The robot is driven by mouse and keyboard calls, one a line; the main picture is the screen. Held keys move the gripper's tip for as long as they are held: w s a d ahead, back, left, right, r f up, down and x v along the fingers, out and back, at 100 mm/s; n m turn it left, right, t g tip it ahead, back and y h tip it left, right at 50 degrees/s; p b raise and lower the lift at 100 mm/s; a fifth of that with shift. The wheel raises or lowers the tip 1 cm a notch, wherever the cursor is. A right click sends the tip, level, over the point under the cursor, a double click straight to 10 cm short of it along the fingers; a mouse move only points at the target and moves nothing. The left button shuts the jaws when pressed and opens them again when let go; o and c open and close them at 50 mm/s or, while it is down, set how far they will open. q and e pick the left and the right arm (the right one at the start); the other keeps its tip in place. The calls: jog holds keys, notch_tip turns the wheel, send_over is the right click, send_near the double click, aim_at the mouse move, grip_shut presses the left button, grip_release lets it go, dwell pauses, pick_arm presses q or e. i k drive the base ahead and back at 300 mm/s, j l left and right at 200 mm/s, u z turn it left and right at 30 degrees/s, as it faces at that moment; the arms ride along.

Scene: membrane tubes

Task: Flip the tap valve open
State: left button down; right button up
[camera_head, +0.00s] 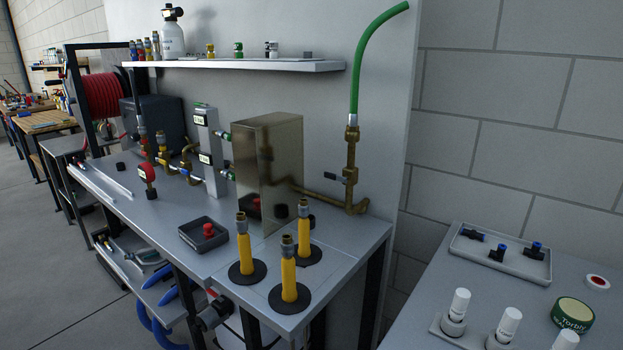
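A brass pipe (351,155) with a green hose (357,65) on its top stands upright at the back right of the grey bench. A small dark lever (335,177) sticks out to the left from the pipe's lower part and looks like the tap valve's handle. It is small, and I cannot tell its exact setting. The pipe bends at its foot and runs left behind a tinted, see-through box (268,160). Neither of my grippers is in view.
Several yellow tubes (244,250) stand on black discs at the bench's front right. A black tray (203,236) with a red-topped part sits left of them. A shelf (240,65) hangs above. A second table (410,323) at right holds a grey tray and white bottles.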

aim_at(328, 175)
jog(key=i+j, duration=0.25)
jog(key=j, duration=0.15)
jog(key=i+j, duration=0.2)
jog(key=j, duration=0.2)
jog(key=z, duration=1.7)
